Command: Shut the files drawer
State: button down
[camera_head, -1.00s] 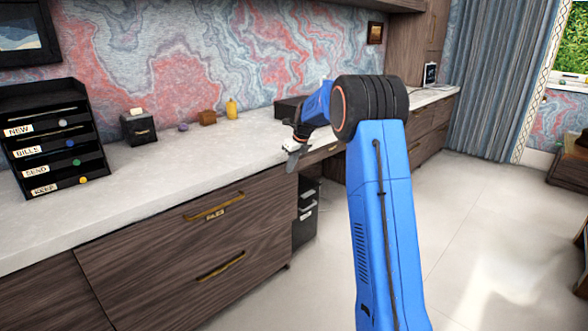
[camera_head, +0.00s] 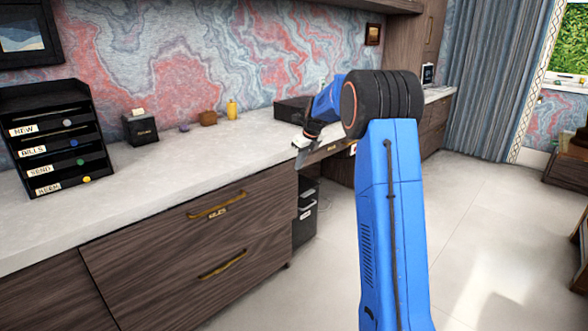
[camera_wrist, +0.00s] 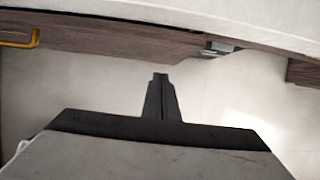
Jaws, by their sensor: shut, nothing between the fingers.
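The files drawer (camera_head: 150,268) is a dark wood front under the white counter, with a brass handle (camera_head: 217,205) and a small label below it. Its top edge runs close along the counter edge, and I cannot tell whether it stands out a little. My gripper (camera_head: 300,158) is shut and empty, pointing down by the counter's front edge, to the right of the files handle. In the wrist view its closed fingers (camera_wrist: 160,82) are over bare floor. A wood front with a brass handle (camera_wrist: 20,38) shows at the upper left there, apart from the fingers.
A second brass handle (camera_head: 222,266) sits lower on the same front. A dark letter rack (camera_head: 55,140), a small black box (camera_head: 140,128) and a yellow bottle (camera_head: 232,109) stand on the counter (camera_head: 120,187). A dark cabinet (camera_head: 305,215) stands beneath. The floor (camera_head: 470,230) at right is clear.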

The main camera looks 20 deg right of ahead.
jog(key=a+v, duration=0.1)
jog(key=v, duration=0.6)
jog(key=w+d+f+n+t+h, duration=0.1)
jog(key=d+f+n+t+h, duration=0.25)
jog(key=d+f, duration=0.55)
jog(key=n+t+y, duration=0.8)
jog(key=n+t, duration=0.1)
jog(key=n, duration=0.6)
send_near(262, 180)
jog(key=shift+m, duration=0.25)
jog(key=x, duration=0.6)
jog(key=shift+w+f, duration=0.2)
jog(key=shift+w, duration=0.1)
